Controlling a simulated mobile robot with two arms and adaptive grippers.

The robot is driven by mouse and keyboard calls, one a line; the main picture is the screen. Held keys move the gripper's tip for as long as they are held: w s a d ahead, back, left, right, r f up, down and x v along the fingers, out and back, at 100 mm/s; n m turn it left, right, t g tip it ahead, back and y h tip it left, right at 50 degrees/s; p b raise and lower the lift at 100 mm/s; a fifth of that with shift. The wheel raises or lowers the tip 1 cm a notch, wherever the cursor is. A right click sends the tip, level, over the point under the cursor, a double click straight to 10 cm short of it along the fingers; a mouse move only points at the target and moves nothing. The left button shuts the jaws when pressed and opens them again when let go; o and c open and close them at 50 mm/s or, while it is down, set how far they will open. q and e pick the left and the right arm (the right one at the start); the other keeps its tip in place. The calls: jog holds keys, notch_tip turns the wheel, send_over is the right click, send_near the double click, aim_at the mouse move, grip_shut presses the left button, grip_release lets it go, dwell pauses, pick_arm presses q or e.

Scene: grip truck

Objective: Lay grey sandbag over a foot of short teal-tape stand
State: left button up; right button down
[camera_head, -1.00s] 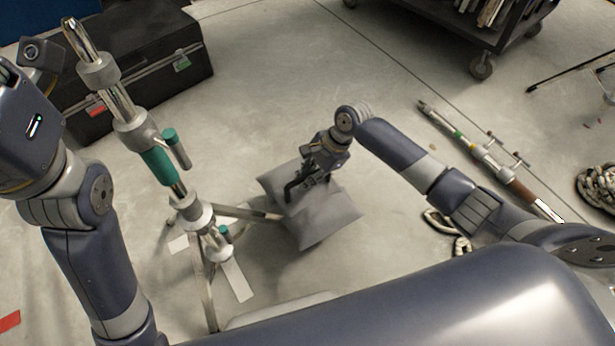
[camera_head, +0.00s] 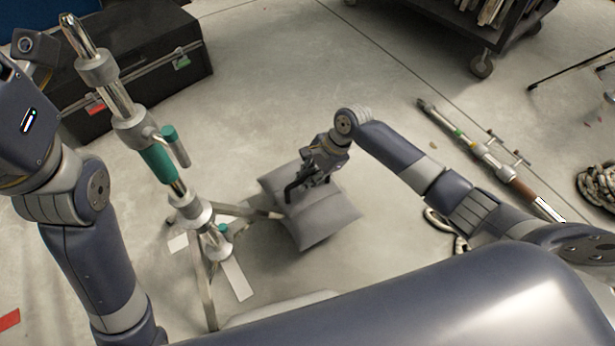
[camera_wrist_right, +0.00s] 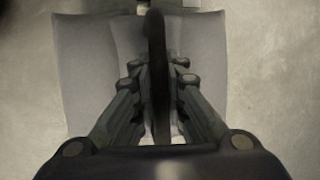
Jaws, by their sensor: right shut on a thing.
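The grey sandbag (camera_head: 325,217) is at the middle of the head view, by the end of one foot of the stand. My right gripper (camera_head: 300,190) is over it, pointing down, and is shut on its dark strap. In the right wrist view the sandbag (camera_wrist_right: 85,75) spreads on both sides of the closed fingers (camera_wrist_right: 158,80). The short stand with teal tape (camera_head: 158,164) stands upright at the left. Its foot (camera_head: 245,211) reaches to the sandbag's left edge; whether the bag rests on it cannot be told. My left gripper is not clearly seen; its arm is at the left edge.
A black case (camera_head: 150,65) stands behind the stand. A black wheeled cart (camera_head: 480,25) is at the upper right. A pole with coloured bands (camera_head: 485,152) lies on the floor at the right, with coiled rope (camera_head: 597,185) beyond. White tape strips (camera_head: 237,278) lie near the stand's feet.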

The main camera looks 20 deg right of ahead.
aim_at(306, 192)
jog(key=shift+w+a+f+b, duration=0.15)
jog(key=shift+f+b, duration=0.5)
jog(key=shift+f, duration=1.45)
jog(key=c, duration=1.6)
grip_release()
jog(key=shift+o, duration=0.2)
jog(key=shift+f, duration=0.15)
jog(key=shift+s+d+f, duration=0.2)
jog(key=shift+s+f, duration=0.1)
jog(key=shift+s, duration=0.05)
jog(key=v, duration=1.2)
jog(key=shift+w+a+r, duration=0.15)
jog(key=shift+a+r, duration=0.05)
jog(key=shift+r, duration=0.15)
